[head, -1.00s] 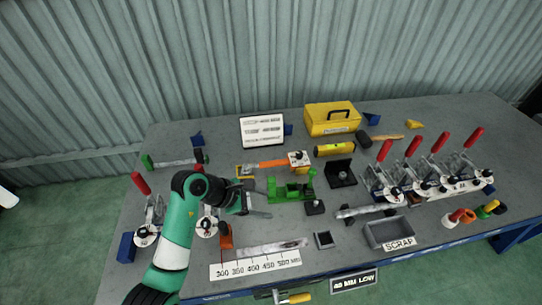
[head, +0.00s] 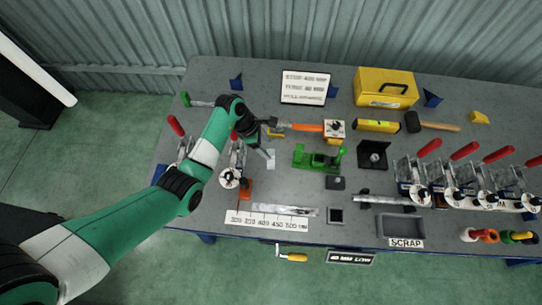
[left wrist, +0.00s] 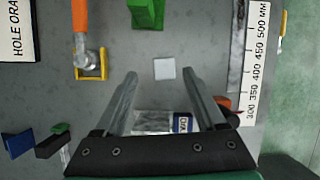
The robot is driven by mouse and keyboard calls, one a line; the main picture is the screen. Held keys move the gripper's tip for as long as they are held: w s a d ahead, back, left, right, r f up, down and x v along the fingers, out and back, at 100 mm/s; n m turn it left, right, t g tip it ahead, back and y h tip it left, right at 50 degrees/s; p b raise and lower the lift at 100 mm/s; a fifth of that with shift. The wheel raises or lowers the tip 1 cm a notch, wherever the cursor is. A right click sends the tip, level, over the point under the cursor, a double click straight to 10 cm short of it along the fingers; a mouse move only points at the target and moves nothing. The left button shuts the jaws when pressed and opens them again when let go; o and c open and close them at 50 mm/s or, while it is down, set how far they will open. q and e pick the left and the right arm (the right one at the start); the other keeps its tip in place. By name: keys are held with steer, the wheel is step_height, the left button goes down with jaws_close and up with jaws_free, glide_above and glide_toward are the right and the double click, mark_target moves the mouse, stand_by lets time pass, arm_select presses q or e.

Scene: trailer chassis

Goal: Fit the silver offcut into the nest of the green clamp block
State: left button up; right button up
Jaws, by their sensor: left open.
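The silver offcut (head: 271,160) looks like a small pale square plate lying flat on the bench. In the left wrist view the offcut (left wrist: 165,68) lies ahead of the fingertips, between their lines. The green clamp block (head: 318,160) stands to its right in the head view; only a corner of the block (left wrist: 147,12) shows at the top of the left wrist view. My left gripper (head: 262,150) is open and empty above the bench near the offcut. In the left wrist view the open fingers (left wrist: 159,73) point toward the offcut. My right gripper is not seen.
An orange-handled tool (head: 306,127) lies behind the block. A toggle clamp (head: 230,178) stands left of the offcut. A white ruler strip (head: 268,221) and a metal bar (head: 285,210) lie in front. A scrap tray (head: 400,228) sits at the front right.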

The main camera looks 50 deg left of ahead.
mark_target(270, 150)
arm_select(q)
steer(key=x, duration=0.3)
steer(key=shift+w+f+b, duration=0.1)
steer(key=shift+f+b, duration=0.05)
steer(key=shift+b, duration=0.25)
steer(key=x, duration=0.1)
steer(key=b+x, duration=0.1)
steer(key=x, duration=0.1)
steer(key=b+x, duration=0.1)
steer(key=x, duration=0.1)
steer(key=shift+s+d+f, duration=0.15)
steer(key=shift+s+d, duration=0.05)
steer(key=shift+s, duration=0.2)
jaws_close()
